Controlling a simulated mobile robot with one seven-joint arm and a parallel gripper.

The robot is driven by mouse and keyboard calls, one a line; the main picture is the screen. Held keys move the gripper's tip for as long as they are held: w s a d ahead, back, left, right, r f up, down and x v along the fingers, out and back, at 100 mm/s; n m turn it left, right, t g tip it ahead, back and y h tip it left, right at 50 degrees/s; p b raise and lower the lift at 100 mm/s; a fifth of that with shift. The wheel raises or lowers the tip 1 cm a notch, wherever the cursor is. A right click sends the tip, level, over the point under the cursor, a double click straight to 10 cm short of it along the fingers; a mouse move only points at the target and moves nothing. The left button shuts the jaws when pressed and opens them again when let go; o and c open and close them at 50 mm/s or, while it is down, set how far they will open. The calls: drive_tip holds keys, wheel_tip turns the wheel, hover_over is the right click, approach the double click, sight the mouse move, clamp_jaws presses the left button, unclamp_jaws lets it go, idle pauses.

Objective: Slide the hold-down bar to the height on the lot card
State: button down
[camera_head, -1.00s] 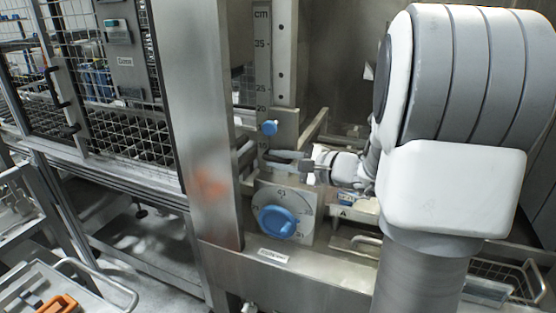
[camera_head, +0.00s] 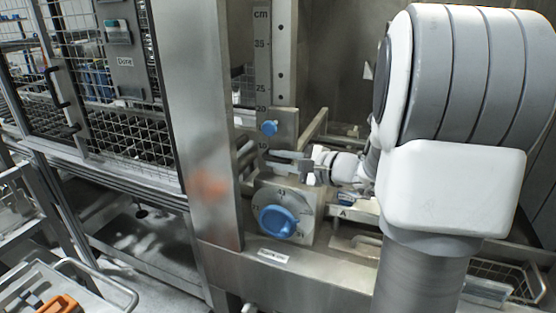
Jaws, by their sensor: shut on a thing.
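The upright scale (camera_head: 262,62) is marked in cm, with 35, 25 and 20 readable and a lower number partly covered. A sliding block with a small blue knob (camera_head: 270,127) sits on it, just below the 20 mark. The grey hold-down bar (camera_head: 286,155) shows as a short horizontal piece below that knob. My gripper (camera_head: 308,170) reaches in from the right at this piece and is shut on it; the exact contact is small and partly hidden. I cannot make out a readable lot card.
A large blue dial (camera_head: 278,221) on a grey plate is close below my gripper. A steel post (camera_head: 196,125) stands left of the scale. A mesh cage door (camera_head: 110,90) is at the left. A wire basket (camera_head: 510,280) is at the lower right.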

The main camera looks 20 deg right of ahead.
drive_tip(key=shift+a, duration=0.15)
wheel_tip(320, 180, up, 11)
drive_tip(key=p, duration=0.3)
drive_tip(key=shift+f, duration=0.1)
drive_tip(key=c, duration=0.8)
unclamp_jaws()
drive_tip(key=shift+w+f, duration=0.15)
drive_tip(key=shift+c, duration=0.2)
drive_tip(key=shift+s, duration=0.2)
drive_tip(key=b+v, duration=0.1)
drive_tip(key=v, duration=1.6)
drive_tip(key=shift+b, duration=0.35)
